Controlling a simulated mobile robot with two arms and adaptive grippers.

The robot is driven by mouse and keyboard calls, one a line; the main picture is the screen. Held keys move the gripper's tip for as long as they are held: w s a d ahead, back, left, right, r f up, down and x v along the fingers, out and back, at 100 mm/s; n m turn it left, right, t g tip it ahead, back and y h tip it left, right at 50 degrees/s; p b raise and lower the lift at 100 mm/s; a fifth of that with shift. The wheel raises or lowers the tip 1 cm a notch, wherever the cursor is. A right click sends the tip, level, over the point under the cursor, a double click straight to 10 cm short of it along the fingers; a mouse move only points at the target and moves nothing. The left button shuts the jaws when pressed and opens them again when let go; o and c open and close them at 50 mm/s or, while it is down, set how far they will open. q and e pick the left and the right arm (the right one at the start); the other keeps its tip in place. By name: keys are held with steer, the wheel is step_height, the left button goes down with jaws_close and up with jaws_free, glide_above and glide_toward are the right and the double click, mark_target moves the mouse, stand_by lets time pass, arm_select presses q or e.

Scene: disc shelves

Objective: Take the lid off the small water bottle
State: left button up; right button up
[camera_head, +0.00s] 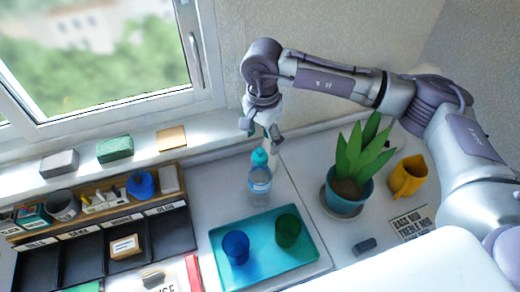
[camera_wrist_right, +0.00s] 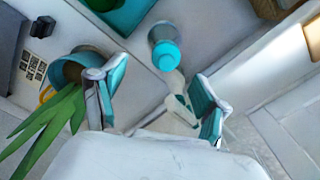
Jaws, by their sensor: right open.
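The small water bottle (camera_head: 260,186) stands upright on the counter behind the teal tray. It is clear with a pale label, and its teal lid (camera_head: 260,157) is on top. The wrist view shows the lid (camera_wrist_right: 166,56) from above, with the bottle (camera_wrist_right: 161,33) below it. My right gripper (camera_head: 265,133) is above the bottle, near the lid. In the wrist view my right gripper (camera_wrist_right: 157,97) has its fingers spread wide with the lid beyond the fingertips, not between them. My left gripper is not in view.
The teal tray (camera_head: 262,263) holds a blue cup (camera_head: 236,246) and a green cup (camera_head: 288,230). A potted plant (camera_head: 346,188) and yellow jug (camera_head: 407,177) stand to the right. A wooden organizer (camera_head: 100,208) is at left, below the window sill. A pale object (camera_wrist_right: 176,82) lies near the bottle.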

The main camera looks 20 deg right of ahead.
mark_target(260, 150)
steer(key=shift+f, duration=0.5)
steer(key=shift+w+f, duration=0.15)
steer(key=shift+f, duration=0.05)
steer(key=shift+w+a+f+p, duration=0.1)
steer(key=shift+w+f+p, duration=0.05)
steer(key=shift+f+p, duration=0.75)
step_height(260, 150, down, 2)
steer(key=shift+w+f+p, duration=0.15)
steer(key=shift+f+p, duration=0.05)
steer(key=shift+p, duration=0.35)
steer(key=shift+f, duration=0.5)
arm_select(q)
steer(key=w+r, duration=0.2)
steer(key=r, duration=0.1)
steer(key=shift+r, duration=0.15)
arm_select(e)
steer(key=c, duration=0.8)
